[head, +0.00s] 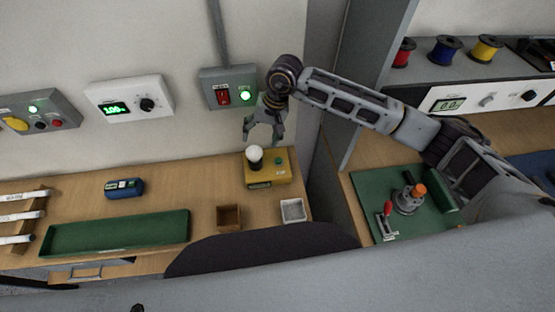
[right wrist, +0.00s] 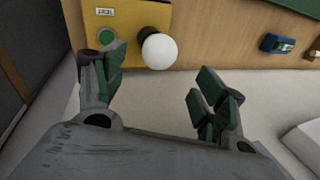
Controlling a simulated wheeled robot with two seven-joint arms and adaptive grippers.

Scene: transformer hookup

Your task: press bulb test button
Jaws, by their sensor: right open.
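A yellow box (head: 266,176) stands on the wooden bench near its back right corner. It carries a white bulb (head: 255,154) on the left and a round green button (head: 278,160) on the right. My right gripper (head: 261,142) is open and empty above the box. In the right wrist view, the yellow box (right wrist: 135,14) lies beyond the open fingers of my right gripper (right wrist: 160,75). The bulb (right wrist: 159,51) shows between the fingers, and the green button (right wrist: 106,37) is just past the left fingertip. My left gripper is not in view.
A grey switch box (head: 228,87) with a red switch and lit green lamp is on the wall behind. A green tray (head: 115,232), a blue meter (head: 124,187), a brown bin (head: 229,217) and a white bin (head: 292,210) are on the bench. A grey post stands to the right.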

